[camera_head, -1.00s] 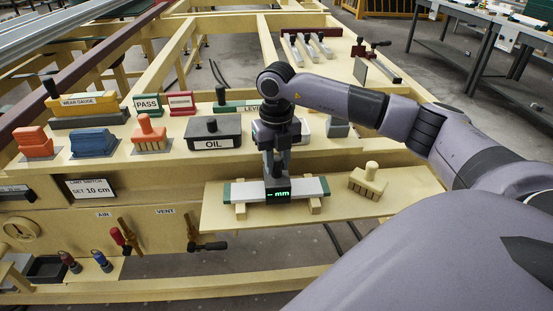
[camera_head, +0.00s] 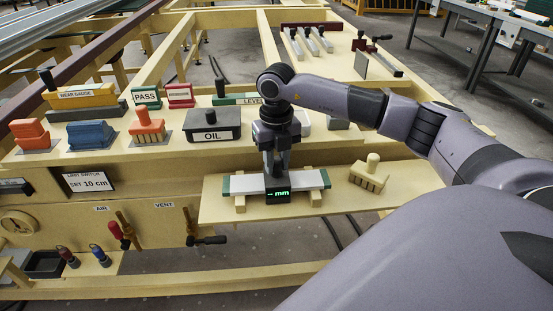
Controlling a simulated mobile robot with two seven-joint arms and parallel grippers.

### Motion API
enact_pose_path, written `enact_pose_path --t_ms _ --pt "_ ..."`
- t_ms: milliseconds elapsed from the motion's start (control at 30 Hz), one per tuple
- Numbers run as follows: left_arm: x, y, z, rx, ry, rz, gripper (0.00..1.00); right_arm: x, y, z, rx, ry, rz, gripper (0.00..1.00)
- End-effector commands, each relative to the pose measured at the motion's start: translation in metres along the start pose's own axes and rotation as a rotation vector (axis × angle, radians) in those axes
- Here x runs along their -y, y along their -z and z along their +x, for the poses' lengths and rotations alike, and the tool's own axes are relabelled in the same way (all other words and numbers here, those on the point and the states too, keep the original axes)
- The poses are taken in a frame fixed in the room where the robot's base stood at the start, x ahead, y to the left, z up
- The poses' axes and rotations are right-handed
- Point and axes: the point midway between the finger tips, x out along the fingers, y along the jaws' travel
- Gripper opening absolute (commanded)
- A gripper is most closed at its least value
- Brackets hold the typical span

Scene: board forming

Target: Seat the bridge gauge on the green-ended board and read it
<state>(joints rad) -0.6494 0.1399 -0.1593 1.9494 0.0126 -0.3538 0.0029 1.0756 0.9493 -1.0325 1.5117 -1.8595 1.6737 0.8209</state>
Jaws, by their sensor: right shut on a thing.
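The green-ended board (camera_head: 308,181) is a light grey strip with green ends, lying across two small wooden supports on a wooden shelf. The bridge gauge (camera_head: 278,196) is a dark block with a green display showing a dash and "mm". It is at the middle of the board, over its near edge. My right gripper (camera_head: 276,168) points down and is shut on the gauge from above. The arm hides part of the gauge's top, and I cannot tell whether the gauge touches the board. My left gripper is not in view.
The shelf (camera_head: 225,213) also holds a wooden brush (camera_head: 368,174) to the right. Behind stand an OIL box (camera_head: 213,128), an orange brush (camera_head: 147,128), blue (camera_head: 90,136) and red (camera_head: 30,136) blocks, a wear gauge (camera_head: 85,95), PASS sign (camera_head: 146,96) and level (camera_head: 240,99).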

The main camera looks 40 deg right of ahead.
Motion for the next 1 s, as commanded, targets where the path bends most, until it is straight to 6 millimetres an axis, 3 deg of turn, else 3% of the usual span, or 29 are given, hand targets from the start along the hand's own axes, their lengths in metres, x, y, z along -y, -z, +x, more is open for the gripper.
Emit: enact_pose_path --t_ms 133,167,200,233,567,1000 --pt "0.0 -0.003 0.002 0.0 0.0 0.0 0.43 0.0 0.0 0.004 0.001 -0.001 0.0 0.0" --pt "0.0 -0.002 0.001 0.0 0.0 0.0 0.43 0.0 0.0 0.003 0.001 -0.001 0.0 0.38" --pt "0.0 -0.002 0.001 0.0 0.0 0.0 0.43 0.0 0.0 0.003 0.001 -0.001 0.0 0.51" --pt "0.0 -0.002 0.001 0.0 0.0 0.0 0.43 0.0 0.0 0.003 0.001 -0.001 0.0 0.58" --pt "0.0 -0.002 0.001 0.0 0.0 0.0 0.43 0.0 0.0 0.001 0.001 0.0 0.0 0.58" --pt "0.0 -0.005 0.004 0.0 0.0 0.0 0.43 -0.001 0.0 -0.061 0.002 -0.002 -0.001 0.58"
